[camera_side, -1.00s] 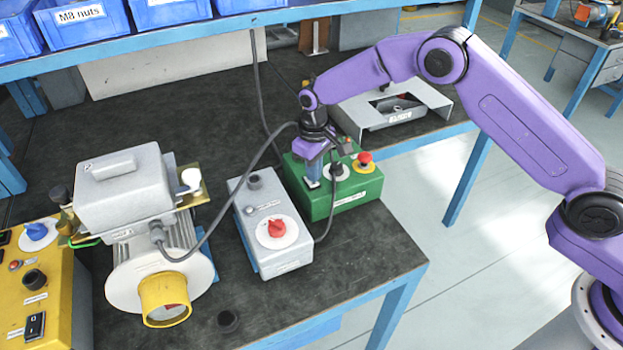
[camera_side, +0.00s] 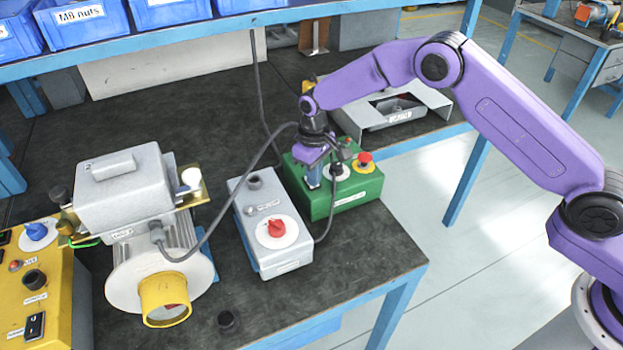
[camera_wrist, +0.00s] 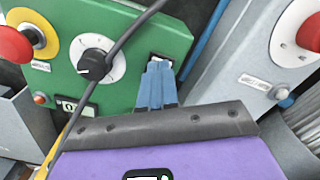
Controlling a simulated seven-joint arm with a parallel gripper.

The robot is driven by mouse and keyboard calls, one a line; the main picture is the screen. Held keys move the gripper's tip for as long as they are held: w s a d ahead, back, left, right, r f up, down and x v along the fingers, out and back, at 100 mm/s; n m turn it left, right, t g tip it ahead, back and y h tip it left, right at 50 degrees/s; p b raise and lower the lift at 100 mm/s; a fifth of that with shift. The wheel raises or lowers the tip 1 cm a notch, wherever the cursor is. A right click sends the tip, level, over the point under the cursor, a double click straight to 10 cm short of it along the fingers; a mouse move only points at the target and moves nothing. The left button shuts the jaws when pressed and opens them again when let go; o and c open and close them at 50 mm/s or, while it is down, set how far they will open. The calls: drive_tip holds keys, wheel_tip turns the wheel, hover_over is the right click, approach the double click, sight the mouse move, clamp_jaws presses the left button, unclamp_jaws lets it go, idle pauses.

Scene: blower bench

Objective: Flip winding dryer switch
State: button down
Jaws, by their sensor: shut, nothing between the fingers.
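A green control box (camera_side: 345,206) stands on the dark bench top. In the wrist view its face (camera_wrist: 130,20) carries a small dark rocker switch in a pale frame (camera_wrist: 158,56). My gripper (camera_side: 313,184) is over the left part of the green box. In the wrist view my blue fingers (camera_wrist: 158,68) are shut together and empty, with their tips at the near edge of the rocker. They cover part of it, so contact and the rocker's position cannot be told. No readable label names it the winding dryer switch.
On the green box are a black knob on a white dial (camera_wrist: 95,62) and a red mushroom button (camera_side: 365,160). A grey box with a red knob (camera_side: 277,228) stands close on the left. A dark cable (camera_wrist: 125,45) crosses the green face near the fingers. A motor (camera_side: 160,262) stands farther left.

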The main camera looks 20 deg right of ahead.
drive_tip(key=shift+f, duration=0.15)
drive_tip(key=shift+r, duration=3.5)
drive_tip(key=shift+r, duration=0.1)
